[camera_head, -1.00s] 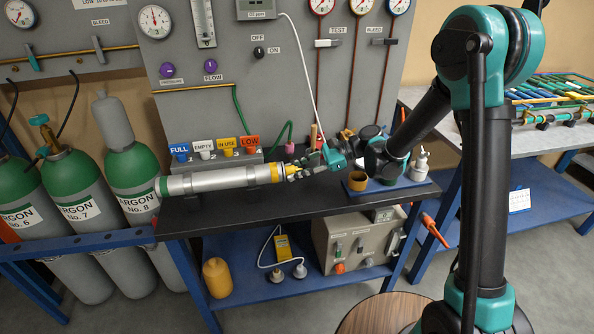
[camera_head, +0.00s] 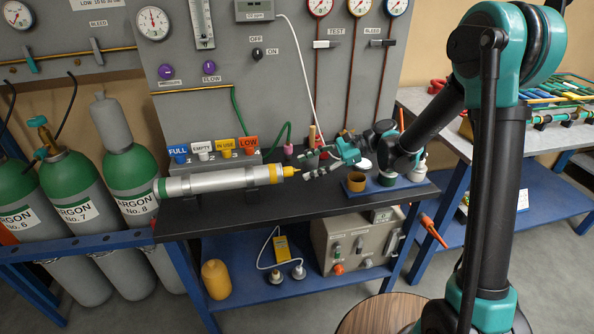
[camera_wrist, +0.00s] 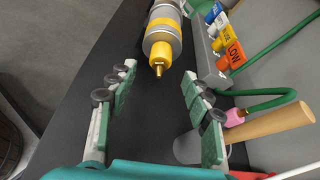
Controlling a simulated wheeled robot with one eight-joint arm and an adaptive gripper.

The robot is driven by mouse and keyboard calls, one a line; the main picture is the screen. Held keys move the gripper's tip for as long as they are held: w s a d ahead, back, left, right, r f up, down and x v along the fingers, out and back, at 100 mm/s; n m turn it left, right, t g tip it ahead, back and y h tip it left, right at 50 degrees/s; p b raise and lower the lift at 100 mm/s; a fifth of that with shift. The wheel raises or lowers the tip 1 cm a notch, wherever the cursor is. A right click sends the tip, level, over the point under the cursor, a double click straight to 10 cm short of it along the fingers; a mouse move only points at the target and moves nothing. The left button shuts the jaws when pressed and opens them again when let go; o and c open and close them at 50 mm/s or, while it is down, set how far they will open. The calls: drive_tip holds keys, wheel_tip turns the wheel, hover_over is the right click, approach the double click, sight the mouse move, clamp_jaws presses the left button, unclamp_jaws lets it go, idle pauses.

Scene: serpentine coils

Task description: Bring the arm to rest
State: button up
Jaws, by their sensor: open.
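My gripper (camera_head: 316,163) is open and empty above the black bench top (camera_head: 330,201). In the wrist view my gripper (camera_wrist: 158,110) shows its two green-padded fingers spread wide apart. A silver cylinder with a yellow end and brass tip (camera_head: 222,181) lies on the bench to the left of my gripper. Its yellow end and brass tip (camera_wrist: 159,52) face the fingers in the wrist view, with a clear gap between. My arm reaches in from the right, bent at the elbow.
Coloured tags FULL, EMPTY, IN USE and LOW (camera_head: 248,144) stand behind the cylinder. A blue tray with cups (camera_head: 402,188) sits under my wrist. A wooden handle (camera_wrist: 268,123) and a green hose with a pink end (camera_wrist: 262,104) are close to the right finger.

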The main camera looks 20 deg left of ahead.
drive_tip(key=v, duration=0.6)
drive_tip(key=s+d+f+n+t+h, duration=0.3)
drive_tip(key=s+d+h, duration=0.1)
drive_tip(key=d, duration=0.7)
drive_tip(key=s+d+f+n+t+h, duration=0.3)
drive_tip(key=s+d+f+h, duration=0.1)
drive_tip(key=d, duration=0.8)
drive_tip(key=s+d+f+n+t+h, duration=0.3)
drive_tip(key=s+d, duration=0.3)
drive_tip(key=d, duration=0.6)
drive_tip(key=shift+f+n+t+h, duration=0.3)
drive_tip(key=shift+f+t+h, duration=0.2)
drive_tip(key=shift+h, duration=0.2)
